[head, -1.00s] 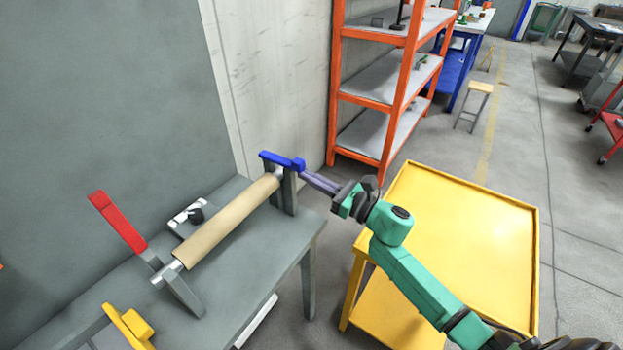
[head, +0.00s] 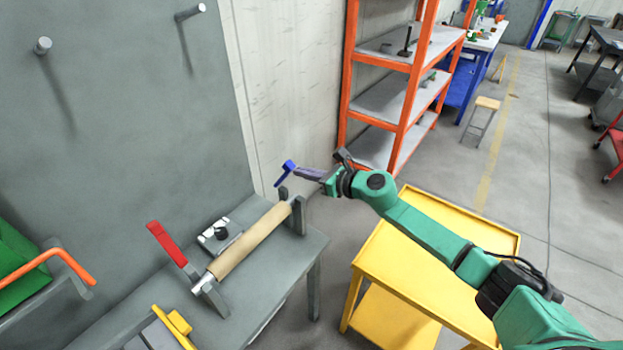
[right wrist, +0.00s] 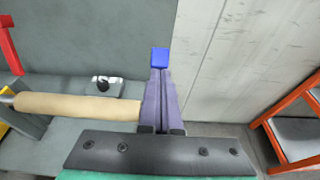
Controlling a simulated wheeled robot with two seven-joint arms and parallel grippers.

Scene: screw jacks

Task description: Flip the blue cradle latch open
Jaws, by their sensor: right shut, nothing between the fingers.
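The blue cradle latch (head: 285,172) stands tilted up above the far cradle post (head: 298,212), clear of the roller. The tan roller (head: 250,242) lies across the two cradle posts. The red latch (head: 167,243) is raised at the near post. My right gripper (head: 300,171) is shut and empty, its fingertips at the blue latch; I cannot tell whether they touch. In the right wrist view the blue latch (right wrist: 160,57) shows just beyond the shut fingertips (right wrist: 160,73), which hide part of it. My left gripper is not in view.
The grey bench (head: 262,298) carries the cradle and a small device (head: 219,234). A yellow cart (head: 440,300) stands below my right arm. Orange shelving (head: 400,95) rises behind. A grey panel with pegs (head: 130,110) stands at the left.

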